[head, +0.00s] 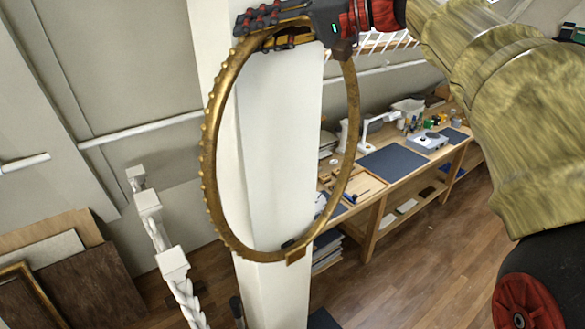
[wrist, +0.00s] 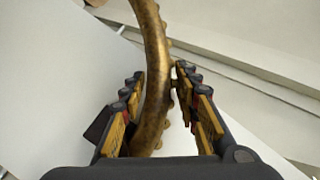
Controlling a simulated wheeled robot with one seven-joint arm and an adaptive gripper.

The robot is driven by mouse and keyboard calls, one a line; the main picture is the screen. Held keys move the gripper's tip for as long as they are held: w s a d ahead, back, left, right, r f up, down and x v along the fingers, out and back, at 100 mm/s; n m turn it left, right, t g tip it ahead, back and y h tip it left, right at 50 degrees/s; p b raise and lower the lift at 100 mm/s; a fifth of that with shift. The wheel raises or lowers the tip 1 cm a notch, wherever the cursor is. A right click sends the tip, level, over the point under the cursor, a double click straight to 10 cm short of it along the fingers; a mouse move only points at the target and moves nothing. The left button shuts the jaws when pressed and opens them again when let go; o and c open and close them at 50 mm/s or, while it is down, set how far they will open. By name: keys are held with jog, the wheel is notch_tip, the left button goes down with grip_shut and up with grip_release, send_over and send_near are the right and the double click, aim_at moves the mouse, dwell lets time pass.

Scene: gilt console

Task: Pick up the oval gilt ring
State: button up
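The oval gilt ring (head: 211,150) hangs upright in the air in the head view, with beads along its left outer edge and a small block at its bottom. No other support for it shows. My gripper (head: 262,24) is at the top of the ring and hides part of it. In the wrist view the ring's bar (wrist: 155,85) passes between the two fingers of my gripper (wrist: 160,88).
A white post (head: 280,130) stands behind the ring. A white twisted baluster (head: 172,260) is at lower left. A wooden workbench (head: 425,160) with tools and blue mats is behind at right. Boards and frames (head: 85,285) lean at lower left. Wood floor (head: 430,265) is open at lower right.

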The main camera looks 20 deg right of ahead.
jog(key=c, duration=0.8)
grip_shut()
jog(key=shift+r, duration=0.15)
